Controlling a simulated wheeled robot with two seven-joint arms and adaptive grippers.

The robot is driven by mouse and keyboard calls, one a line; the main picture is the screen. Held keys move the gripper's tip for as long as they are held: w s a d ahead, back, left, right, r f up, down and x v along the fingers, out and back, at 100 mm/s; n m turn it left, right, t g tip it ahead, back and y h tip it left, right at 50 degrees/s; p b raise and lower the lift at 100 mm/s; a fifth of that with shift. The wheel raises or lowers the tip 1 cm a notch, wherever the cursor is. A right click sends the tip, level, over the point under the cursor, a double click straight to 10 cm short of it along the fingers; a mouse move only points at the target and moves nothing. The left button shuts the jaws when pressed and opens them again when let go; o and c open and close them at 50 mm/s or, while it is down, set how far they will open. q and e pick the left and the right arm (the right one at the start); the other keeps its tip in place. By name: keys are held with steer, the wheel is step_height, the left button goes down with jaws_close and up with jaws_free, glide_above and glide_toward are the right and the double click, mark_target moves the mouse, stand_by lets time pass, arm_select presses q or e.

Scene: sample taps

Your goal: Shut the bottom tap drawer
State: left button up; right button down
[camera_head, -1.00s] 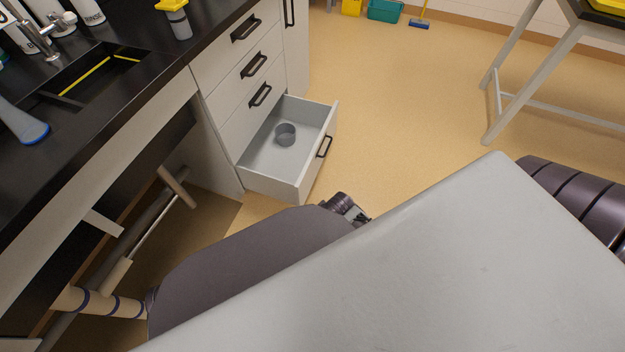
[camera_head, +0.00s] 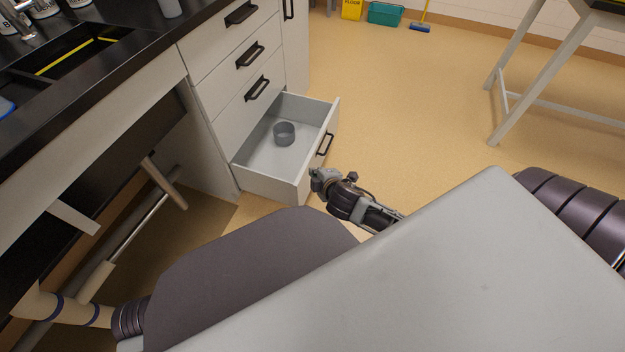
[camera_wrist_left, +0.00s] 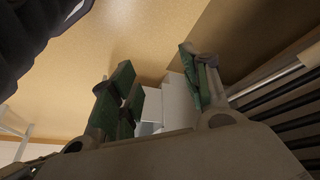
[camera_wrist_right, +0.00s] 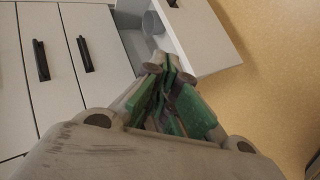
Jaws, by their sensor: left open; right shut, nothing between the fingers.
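The bottom drawer (camera_head: 283,185) stands pulled out of the white cabinet, a grey round cup (camera_head: 284,133) inside. Its front panel carries a black handle (camera_head: 325,144). My right gripper (camera_head: 318,181) is close to the near end of that front panel; whether it touches is unclear. In the right wrist view, its shut, empty fingers (camera_wrist_right: 165,72) overlap the drawer (camera_wrist_right: 205,38), with the cup (camera_wrist_right: 152,24) beyond. My left gripper (camera_wrist_left: 160,88) is open and empty in the left wrist view, with pale drawer-like surfaces visible between its fingers. It is hidden in the head view.
Closed drawers with black handles (camera_head: 250,55) stack above the open one. The black worktop with a sink (camera_head: 70,55) is on the left, with pipes (camera_head: 130,235) under it. The floor (camera_head: 420,100) right of the drawer is clear up to a table frame (camera_head: 540,75).

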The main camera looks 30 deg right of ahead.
mark_target(303, 179)
steer(key=w+n+t+y, duration=0.3)
steer(key=w+n+y, duration=0.25)
steer(key=n, duration=1.15)
arm_select(q)
steer(key=d+f+t+h, duration=0.2)
steer(key=d+f, duration=0.3)
steer(key=shift+s+d+f+n+b, duration=0.25)
steer(key=shift+s+d+n+b, duration=0.1)
steer(key=shift+s+b, duration=0.1)
arm_select(e)
steer(key=s+d+f+n+g+y, duration=0.2)
steer(key=s+d+f+n+g, duration=0.3)
steer(key=n, duration=0.8)
steer(key=d+f+g, duration=0.1)
steer(key=d+f, duration=0.2)
steer(key=d, duration=0.2)
steer(key=shift+s+n+g+y, duration=0.3)
steer(key=shift+s+y, duration=0.05)
steer(key=shift+s, duration=0.05)
steer(key=shift+w+a, duration=0.1)
